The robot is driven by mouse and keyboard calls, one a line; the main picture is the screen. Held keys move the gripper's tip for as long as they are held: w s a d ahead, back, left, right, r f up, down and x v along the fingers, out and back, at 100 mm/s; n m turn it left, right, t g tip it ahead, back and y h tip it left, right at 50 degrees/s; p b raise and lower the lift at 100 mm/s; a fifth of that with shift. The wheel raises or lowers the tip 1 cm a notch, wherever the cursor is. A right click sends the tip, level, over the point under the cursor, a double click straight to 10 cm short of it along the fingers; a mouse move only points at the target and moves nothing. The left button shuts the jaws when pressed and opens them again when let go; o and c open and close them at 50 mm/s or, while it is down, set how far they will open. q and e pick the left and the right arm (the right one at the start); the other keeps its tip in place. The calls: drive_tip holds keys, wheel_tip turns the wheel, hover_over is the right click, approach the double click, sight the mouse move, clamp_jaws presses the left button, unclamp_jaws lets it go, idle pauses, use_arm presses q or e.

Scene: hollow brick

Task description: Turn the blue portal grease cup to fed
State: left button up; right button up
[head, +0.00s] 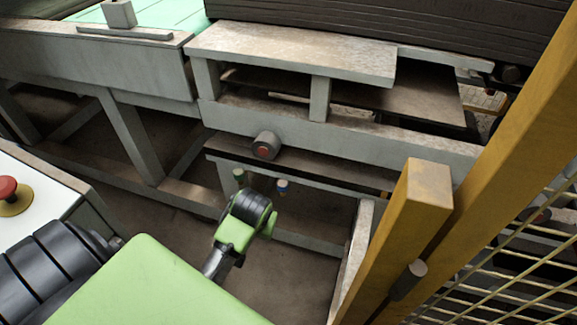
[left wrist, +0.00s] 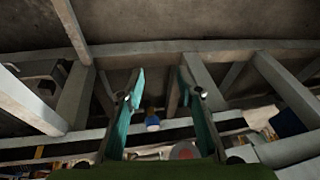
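The blue portal grease cup (head: 282,187) is a small blue-topped cup under the grey portal beam in the head view, just beyond the end of my left arm. In the left wrist view a small blue and white cup (left wrist: 152,123) shows between the fingers of my left gripper (left wrist: 162,82). These teal fingers are spread apart, with nothing seen held between them. I cannot tell how far the cup is from the fingertips or which way it is turned. In the head view my arm hides the fingers. My right gripper is in neither view.
A green cup (head: 239,176) hangs left of the blue one. A round grey fitting with a red centre (head: 265,146) sticks out above. A yellow post (head: 410,235) and wire mesh (head: 500,270) stand at right. A red button (head: 8,188) is at left.

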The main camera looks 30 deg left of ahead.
use_arm(q)
drive_tip(key=w+a+r+n, duration=0.2)
drive_tip(key=w+a+n, duration=0.2)
drive_tip(key=w+a, duration=0.15)
drive_tip(key=n+g+h, duration=0.3)
drive_tip(key=n, duration=0.5)
approach(282, 182)
wheel_tip(282, 182, down, 10)
drive_tip(key=shift+s+d+r+b, duration=0.1)
drive_tip(key=shift+s+r+b, duration=0.05)
drive_tip(key=shift+b, duration=0.6)
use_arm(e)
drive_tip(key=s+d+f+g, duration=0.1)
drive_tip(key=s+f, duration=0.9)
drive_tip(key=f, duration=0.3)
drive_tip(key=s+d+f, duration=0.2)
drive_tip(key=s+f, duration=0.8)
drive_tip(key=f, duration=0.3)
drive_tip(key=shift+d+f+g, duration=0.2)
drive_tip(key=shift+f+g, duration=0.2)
use_arm(q)
drive_tip(key=c, duration=0.8)
